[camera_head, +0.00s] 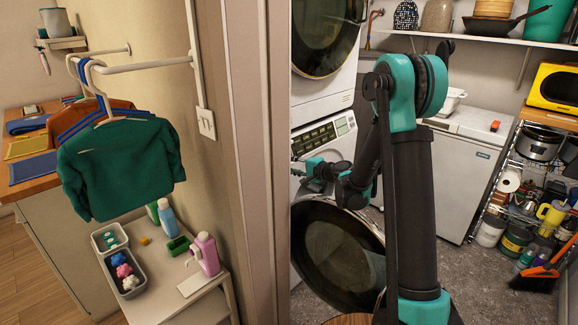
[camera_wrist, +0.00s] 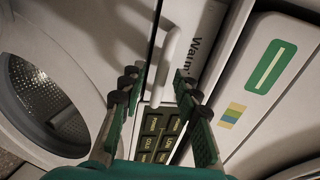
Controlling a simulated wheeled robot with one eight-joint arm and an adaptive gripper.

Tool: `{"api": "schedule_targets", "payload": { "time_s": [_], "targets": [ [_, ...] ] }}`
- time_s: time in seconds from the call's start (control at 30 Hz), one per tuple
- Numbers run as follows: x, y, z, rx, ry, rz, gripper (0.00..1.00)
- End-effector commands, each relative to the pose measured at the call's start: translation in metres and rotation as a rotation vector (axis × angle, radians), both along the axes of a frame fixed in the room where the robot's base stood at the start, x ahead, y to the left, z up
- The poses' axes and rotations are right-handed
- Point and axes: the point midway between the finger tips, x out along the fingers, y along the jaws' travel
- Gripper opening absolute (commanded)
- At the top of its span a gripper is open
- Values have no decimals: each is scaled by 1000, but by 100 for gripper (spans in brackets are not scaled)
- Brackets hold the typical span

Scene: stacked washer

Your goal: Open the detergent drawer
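The stacked washer shows in the head view, with a lower control panel (camera_head: 325,135) above a round dark door (camera_head: 335,255). My gripper (camera_head: 308,172) is between that panel and the door, close to the washer's front. In the wrist view my gripper (camera_wrist: 156,80) has its two fingers apart and nothing clamped. A white bar handle (camera_wrist: 166,62), which looks like the detergent drawer's, lies between and just beyond the fingertips. Whether a finger touches it I cannot tell. The drawer front is mostly hidden by my arm in the head view, and I see no open drawer.
A white rail with hanging clothes (camera_head: 120,160) and a small table with bottles (camera_head: 204,252) stand left of a wall edge. A white chest (camera_head: 458,170) and a loaded wire shelf stand right. Grey floor lies between. A round washer door (camera_wrist: 50,100) is left in the wrist view.

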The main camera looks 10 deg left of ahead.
Motion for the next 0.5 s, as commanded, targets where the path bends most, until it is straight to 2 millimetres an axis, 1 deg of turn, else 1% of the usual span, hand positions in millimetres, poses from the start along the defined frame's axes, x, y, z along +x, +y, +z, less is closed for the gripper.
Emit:
{"api": "schedule_targets", "payload": {
  "time_s": [0.13, 0.43, 0.5],
  "targets": [
    [5, 8, -2, 0, 0, 1, 32],
    [6, 9, -3, 0, 0, 0, 32],
    [6, 9, -3, 0, 0, 0, 23]
  ]
}}
